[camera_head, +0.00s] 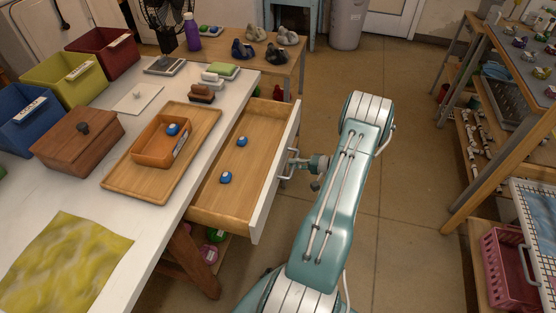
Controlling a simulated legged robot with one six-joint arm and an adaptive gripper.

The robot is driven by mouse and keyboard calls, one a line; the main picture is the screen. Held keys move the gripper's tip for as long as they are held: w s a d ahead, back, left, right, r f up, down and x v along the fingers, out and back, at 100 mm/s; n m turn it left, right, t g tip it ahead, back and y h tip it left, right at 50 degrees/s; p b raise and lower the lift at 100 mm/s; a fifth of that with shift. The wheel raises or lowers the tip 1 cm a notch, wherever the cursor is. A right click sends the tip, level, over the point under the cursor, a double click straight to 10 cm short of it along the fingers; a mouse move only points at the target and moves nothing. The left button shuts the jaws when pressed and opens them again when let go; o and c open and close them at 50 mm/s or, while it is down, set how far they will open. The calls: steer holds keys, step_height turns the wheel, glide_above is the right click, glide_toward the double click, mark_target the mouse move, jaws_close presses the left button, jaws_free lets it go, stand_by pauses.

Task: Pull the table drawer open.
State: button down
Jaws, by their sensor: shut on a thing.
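The table drawer (238,185) is pulled out from the side of the white-topped table (160,240). Its wooden inside shows, with two blue round objects lying in it, one nearer (226,177) and one farther (242,141). The drawer has a white front panel (267,200) with a metal handle (288,164) on its outer face. My gripper (293,163) is at this handle, shut on it, coming from the right. The fingertips are small here and partly hidden by the handle and wrist.
On the tabletop are a wooden tray (118,182) holding an orange-brown box (150,154), a lidded wooden box (60,150), a yellow cloth (65,262) and coloured bins. Open floor (410,190) lies right of my arm, before a shelf rack (487,150).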

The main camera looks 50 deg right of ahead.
steer(key=shift+s+d+f, duration=0.15)
steer(key=shift+s, duration=0.5)
steer(key=shift+s+d+f, duration=0.1)
steer(key=shift+s+d, duration=0.05)
steer(key=shift+s, duration=0.45)
steer(key=c, duration=0.6)
jaws_free()
steer(key=shift+c, duration=0.2)
steer(key=shift+w+d, duration=0.1)
steer(key=shift+r, duration=0.15)
steer(key=v, duration=1.2)
steer(key=shift+d, duration=0.15)
